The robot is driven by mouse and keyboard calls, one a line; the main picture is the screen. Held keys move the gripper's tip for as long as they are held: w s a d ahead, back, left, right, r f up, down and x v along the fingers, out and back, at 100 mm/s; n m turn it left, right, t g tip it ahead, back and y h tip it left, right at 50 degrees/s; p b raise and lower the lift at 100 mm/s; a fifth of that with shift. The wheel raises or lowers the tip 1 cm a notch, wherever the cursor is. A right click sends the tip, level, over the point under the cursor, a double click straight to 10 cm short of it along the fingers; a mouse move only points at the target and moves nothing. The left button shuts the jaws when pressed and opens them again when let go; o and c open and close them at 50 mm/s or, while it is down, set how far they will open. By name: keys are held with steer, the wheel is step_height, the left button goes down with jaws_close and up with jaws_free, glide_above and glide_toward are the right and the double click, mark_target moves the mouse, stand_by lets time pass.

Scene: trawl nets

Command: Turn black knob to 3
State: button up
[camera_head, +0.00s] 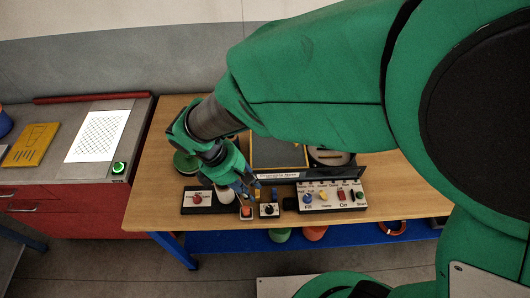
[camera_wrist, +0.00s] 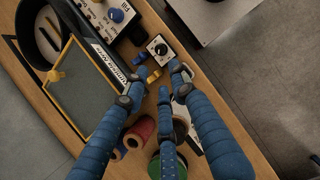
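The black knob (camera_head: 269,210) sits on a small white box on the table, just right of a box with an orange-red top (camera_head: 246,212). In the wrist view the black knob (camera_wrist: 161,49) lies beyond my fingertips, and its dial marks are too small to read. My gripper (camera_head: 248,198) is above the table, slightly left of and behind the knob. In the wrist view my gripper (camera_wrist: 155,84) has its blue fingers spread apart, with nothing between the tips. It appears apart from the knob.
A control panel (camera_head: 326,198) with coloured knobs and switches stands to the right. A box with a red button (camera_head: 197,199) is to the left. A yellow-framed tray (camera_head: 283,152) is behind. The table's front edge (camera_head: 220,224) is close.

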mark_target(269, 208)
steer(key=b+x, duration=0.3)
steer(key=x, duration=1)
steer(key=shift+d+f, duration=0.2)
steer(key=shift+f, duration=0.05)
jaws_close()
